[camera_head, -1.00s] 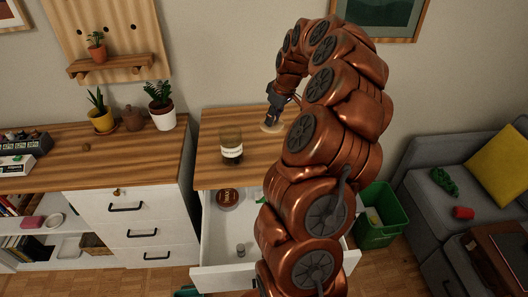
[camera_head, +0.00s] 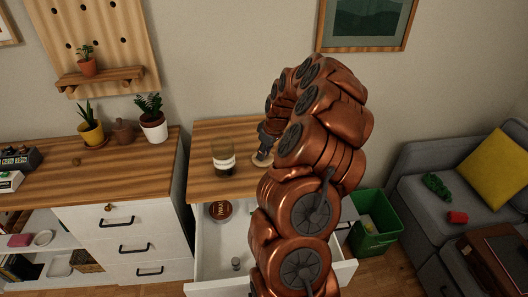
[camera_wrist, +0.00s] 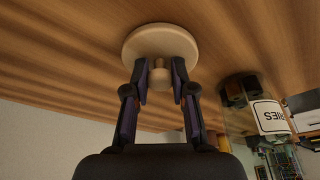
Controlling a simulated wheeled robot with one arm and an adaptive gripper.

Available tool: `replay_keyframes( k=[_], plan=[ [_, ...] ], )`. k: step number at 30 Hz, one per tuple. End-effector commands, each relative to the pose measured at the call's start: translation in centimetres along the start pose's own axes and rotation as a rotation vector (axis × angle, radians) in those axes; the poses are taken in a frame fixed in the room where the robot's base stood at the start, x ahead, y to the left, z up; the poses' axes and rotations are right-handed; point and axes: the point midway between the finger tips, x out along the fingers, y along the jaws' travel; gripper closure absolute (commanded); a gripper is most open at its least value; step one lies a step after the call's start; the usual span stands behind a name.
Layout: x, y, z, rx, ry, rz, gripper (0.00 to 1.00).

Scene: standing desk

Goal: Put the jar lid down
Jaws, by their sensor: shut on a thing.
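The jar lid (camera_head: 262,160) is a pale wooden disc with a small knob. In the wrist view, the lid (camera_wrist: 158,38) lies flat side toward the wooden desk top, with its knob (camera_wrist: 159,73) between my fingers. My gripper (camera_wrist: 160,76) is shut on the knob; in the head view my gripper (camera_head: 266,147) is partly hidden by my arm. The lid is at or just above the desk top (camera_head: 212,132); I cannot tell whether it touches. The glass jar (camera_head: 223,146) with a white label stands open to the left of the lid, apart from it.
Below the desk top an open white drawer (camera_head: 205,262) holds a round brown tin (camera_head: 219,210) and a small grey item (camera_head: 236,264). A green bin (camera_head: 374,238) stands to the right. Bare wood lies left of and behind the jar.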

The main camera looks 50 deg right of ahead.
Motion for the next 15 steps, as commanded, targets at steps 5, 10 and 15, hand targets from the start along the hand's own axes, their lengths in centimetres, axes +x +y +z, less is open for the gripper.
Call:
replay_keyframes(
  k=[5, 10, 15],
  plan=[
    [-0.01, 0.06, -0.03, 0.0, 0.002, 0.002, 1.0],
    [0.33, 0.06, 0.08, 0.0, 0.002, 0.002, 1.0],
    [0.23, 0.04, 0.05, 0.0, 0.001, 0.001, 0.61]
  ],
)
